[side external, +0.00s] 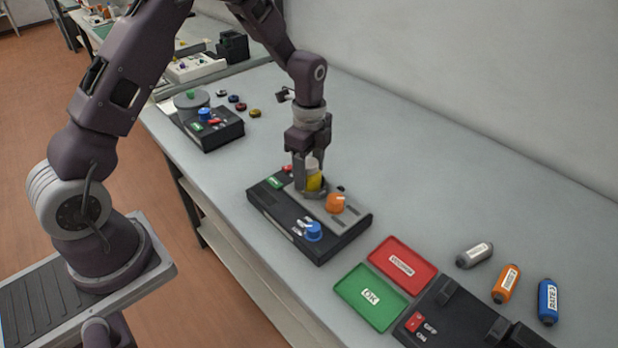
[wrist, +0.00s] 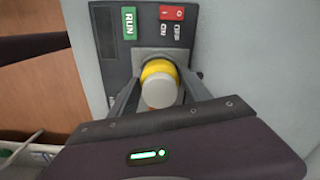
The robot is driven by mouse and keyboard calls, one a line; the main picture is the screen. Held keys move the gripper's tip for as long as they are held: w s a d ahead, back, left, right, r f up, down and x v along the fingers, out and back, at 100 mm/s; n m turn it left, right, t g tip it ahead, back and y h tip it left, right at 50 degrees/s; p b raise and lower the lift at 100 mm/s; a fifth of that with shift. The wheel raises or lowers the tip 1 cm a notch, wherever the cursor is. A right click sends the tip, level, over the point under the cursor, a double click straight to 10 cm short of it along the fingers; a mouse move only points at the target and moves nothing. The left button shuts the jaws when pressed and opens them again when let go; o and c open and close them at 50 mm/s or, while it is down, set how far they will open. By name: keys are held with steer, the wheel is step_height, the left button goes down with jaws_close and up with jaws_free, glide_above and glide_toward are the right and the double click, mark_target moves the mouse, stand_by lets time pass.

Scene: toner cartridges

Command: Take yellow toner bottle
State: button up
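The yellow toner bottle (side external: 314,182) stands upright in a round grey seat on the middle black device (side external: 270,205). Its pale top faces up toward my wrist, and its yellow body (wrist: 158,70) shows below that in the wrist view. My gripper (side external: 309,184) points straight down over it, with one finger on each side of the bottle. The fingers (wrist: 160,78) are very close to its sides in the wrist view. I cannot tell whether they press on it or leave a small gap. The fingers partly hide the bottle in the side view.
The device has an orange knob (side external: 336,203), a blue knob (side external: 314,231), a green RUN label (wrist: 129,23) and a red switch (wrist: 172,13). Red (side external: 403,264) and green (side external: 370,297) trays lie to its right. Grey (side external: 474,255), orange (side external: 507,284) and blue (side external: 548,302) bottles lie farther right.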

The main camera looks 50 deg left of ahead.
steer(key=c, duration=0.9)
